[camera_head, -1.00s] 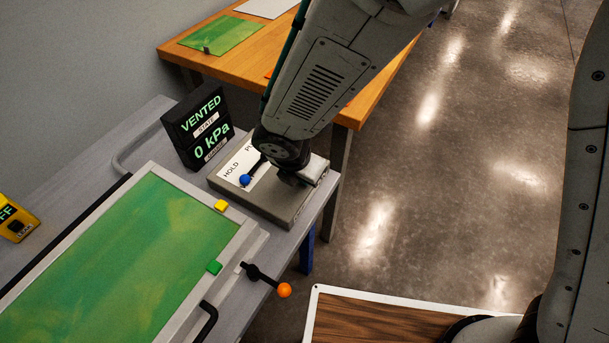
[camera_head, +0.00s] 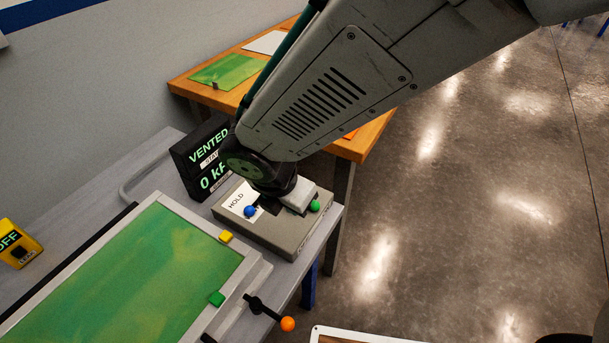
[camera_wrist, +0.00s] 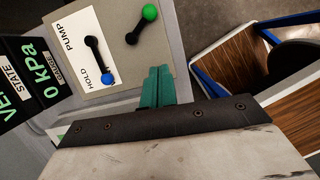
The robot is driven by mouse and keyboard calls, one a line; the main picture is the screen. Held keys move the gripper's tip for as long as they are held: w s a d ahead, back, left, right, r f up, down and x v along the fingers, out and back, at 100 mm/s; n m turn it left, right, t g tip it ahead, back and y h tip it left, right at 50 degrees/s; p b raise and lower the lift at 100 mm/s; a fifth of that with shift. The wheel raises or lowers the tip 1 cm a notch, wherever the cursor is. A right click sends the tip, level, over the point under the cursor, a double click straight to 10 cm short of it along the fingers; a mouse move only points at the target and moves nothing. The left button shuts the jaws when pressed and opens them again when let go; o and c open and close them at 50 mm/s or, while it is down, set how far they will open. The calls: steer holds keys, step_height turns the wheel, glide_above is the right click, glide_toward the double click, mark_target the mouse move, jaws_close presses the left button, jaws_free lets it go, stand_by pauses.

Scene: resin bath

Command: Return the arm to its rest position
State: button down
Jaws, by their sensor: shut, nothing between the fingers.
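My gripper shows in the wrist view as two green fingers (camera_wrist: 157,87) pressed together, with nothing between them. It is in front of the grey control box (camera_wrist: 125,50), near its edge. In the head view my arm's end covers part of the same box (camera_head: 290,238), and the fingers are hidden there. The box carries a lever with a blue knob (camera_head: 250,211) by the HOLD label and a lever with a green knob (camera_head: 314,206). Both levers show fully in the wrist view, with the blue knob (camera_wrist: 107,79) and the green knob (camera_wrist: 150,12) apart from my fingers.
A display (camera_head: 205,158) reads VENTED. The framed green panel (camera_head: 130,280) lies on the grey bench, with an orange-knobbed lever (camera_head: 288,324) at its side. A yellow switch box (camera_head: 17,243) is at left. A wooden table (camera_head: 185,85) stands behind.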

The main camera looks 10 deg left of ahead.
steer(key=shift+v, duration=0.95)
steer(key=s+d+r+m, duration=0.3)
steer(key=d+r+m, duration=0.2)
steer(key=d+m, duration=0.5)
steer(key=s+d+r+m+g+y, duration=0.1)
steer(key=s+d+r+m, duration=0.2)
steer(key=d+m, duration=0.7)
steer(key=s+d+r+m, duration=0.3)
steer(key=d+r+m, duration=0.4)
steer(key=d+m, duration=0.4)
steer(key=d, duration=0.5)
steer(key=shift+s+d+g, duration=0.25)
steer(key=shift+d+g, duration=0.05)
steer(key=shift+g, duration=0.1)
